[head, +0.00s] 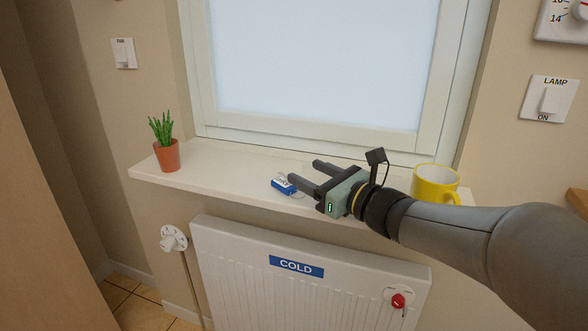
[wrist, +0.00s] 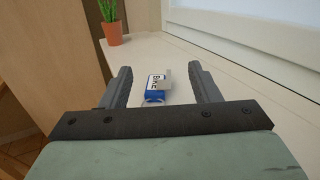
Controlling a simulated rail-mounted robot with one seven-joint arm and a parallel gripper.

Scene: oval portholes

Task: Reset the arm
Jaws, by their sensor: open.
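My gripper (head: 304,174) is open at the window sill, with its two fingers pointing left. It also shows in the wrist view (wrist: 158,85), with nothing gripped. A small blue and white tagged object with a ring, perhaps a key fob (head: 283,184), lies on the sill by the fingertips. In the wrist view the fob (wrist: 156,86) lies between the fingers, apart from both. My arm reaches in from the right in the head view.
The sill (head: 215,172) holds a potted plant (head: 167,154) at its left end and a yellow mug (head: 433,184) close behind my wrist. A radiator (head: 240,265) labelled COLD is below. The window (head: 320,65) is behind. The sill between plant and fob is clear.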

